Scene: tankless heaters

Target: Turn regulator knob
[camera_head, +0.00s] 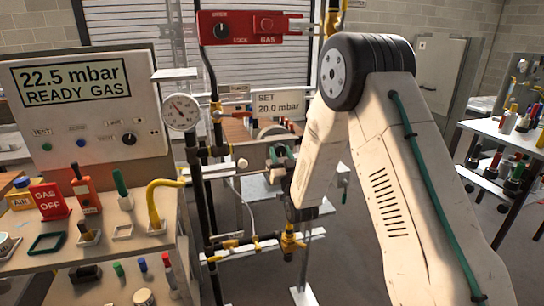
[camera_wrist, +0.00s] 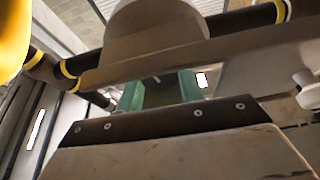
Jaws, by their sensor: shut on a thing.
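The regulator (camera_head: 272,131) sits on the dark pipework below a "SET 20.0 mbar" sign (camera_head: 279,104). Its grey rounded body (camera_wrist: 155,30) fills the upper middle of the wrist view. My gripper (camera_head: 281,155) is at the regulator's underside, with its green fingers (camera_wrist: 160,90) reaching up to it. The fingers are shut on the small regulator knob (camera_wrist: 160,93), which is mostly hidden between them. The round gauge (camera_head: 180,112) stands to the left of the regulator. A panel display (camera_head: 72,84) reads "22.5 mbar READY GAS".
Black pipes with yellow bands (camera_wrist: 240,22) run close to my gripper. A yellow fitting (camera_head: 291,241) is below it. A bench with a red "GAS OFF" tag (camera_head: 49,201) stands at left. A red GAS box (camera_head: 252,27) is above. A cluttered table (camera_head: 507,133) is at right.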

